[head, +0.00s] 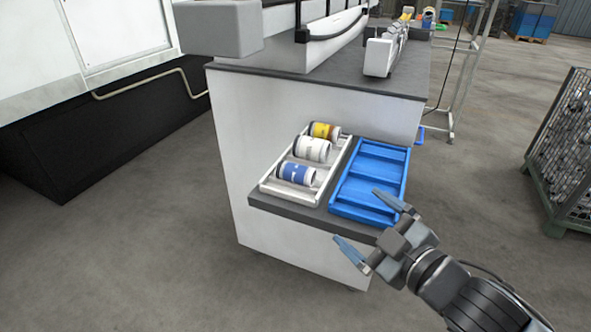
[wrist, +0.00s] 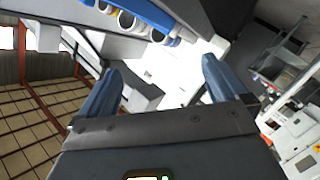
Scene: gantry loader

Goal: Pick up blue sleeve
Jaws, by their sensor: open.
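The blue sleeve (head: 296,173) is a cylinder with a blue band and white ends. It lies on its side in the nearest slot of the white tray (head: 268,186) on the grey shelf. A white-grey sleeve (head: 312,149) and a yellow sleeve (head: 325,130) lie in the slots behind it. My gripper (head: 366,225) is open and empty, in front of the shelf and to the right of the blue sleeve, apart from it. In the wrist view the fingers (wrist: 158,88) are spread, with sleeve ends (wrist: 128,20) at the top edge; which sleeve is which is unclear there.
An empty blue tray (head: 384,154) with several slots sits right of the white tray, partly behind my gripper. The white machine cabinet (head: 232,130) stands behind the shelf. A wire cage (head: 570,140) stands at far right. The floor left of the shelf is clear.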

